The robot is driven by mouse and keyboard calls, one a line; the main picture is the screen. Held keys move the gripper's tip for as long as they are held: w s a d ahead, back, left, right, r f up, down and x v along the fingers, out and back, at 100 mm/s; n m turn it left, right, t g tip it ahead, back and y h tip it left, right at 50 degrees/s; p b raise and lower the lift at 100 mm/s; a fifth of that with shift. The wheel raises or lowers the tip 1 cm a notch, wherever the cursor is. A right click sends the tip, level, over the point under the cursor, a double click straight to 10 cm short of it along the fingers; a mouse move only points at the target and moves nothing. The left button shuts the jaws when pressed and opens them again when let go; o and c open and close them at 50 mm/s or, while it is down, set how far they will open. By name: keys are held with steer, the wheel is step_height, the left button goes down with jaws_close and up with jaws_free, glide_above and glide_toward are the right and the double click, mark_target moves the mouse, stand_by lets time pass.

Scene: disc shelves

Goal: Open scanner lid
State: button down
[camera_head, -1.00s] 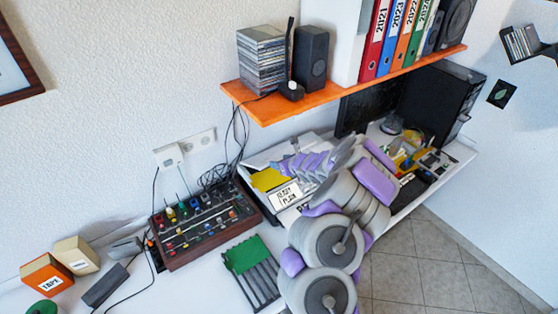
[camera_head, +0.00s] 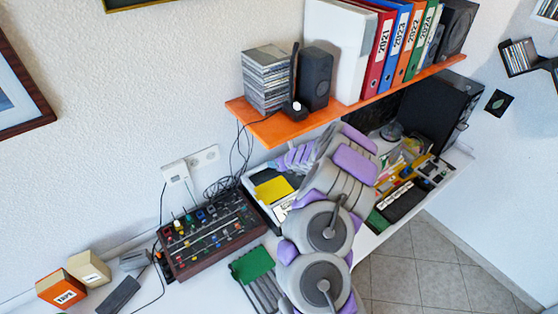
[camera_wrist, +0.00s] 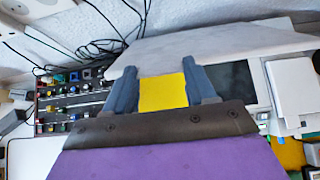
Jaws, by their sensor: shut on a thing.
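The scanner is a pale box with a dark glass bed; its white frame (camera_wrist: 263,84) shows in the wrist view. A yellow sheet (camera_wrist: 163,93) lies on the bed, between my fingers in that view; it also shows in the head view (camera_head: 272,190). The pale scanner lid (camera_wrist: 225,43) stands raised off the bed, behind the glass. My gripper (camera_wrist: 160,72) has its fingertips at the lid's near edge and is shut on it. The exact contact is hard to see. In the head view my arm hides much of the scanner and lid.
A mixer (camera_head: 210,235) with knobs stands left of the scanner. An orange shelf (camera_head: 280,127) with discs, a speaker and binders hangs above the arm. Loose cables (camera_head: 228,185) lie behind the mixer. A black computer case (camera_head: 440,105) stands at the right.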

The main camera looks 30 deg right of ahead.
steer(key=shift+w+r, duration=0.2)
steer(key=shift+r, duration=0.05)
stand_by(0.3)
steer(key=shift+c, duration=1.8)
jaws_free()
steer(key=shift+d+f, duration=0.1)
steer(key=shift+d, duration=0.05)
steer(key=shift+s, duration=0.1)
steer(key=s+b, duration=0.1)
steer(key=s, duration=1.1)
steer(key=shift+s+d+r, duration=0.25)
steer(key=shift+s+r, duration=0.05)
steer(key=shift+s, duration=0.05)
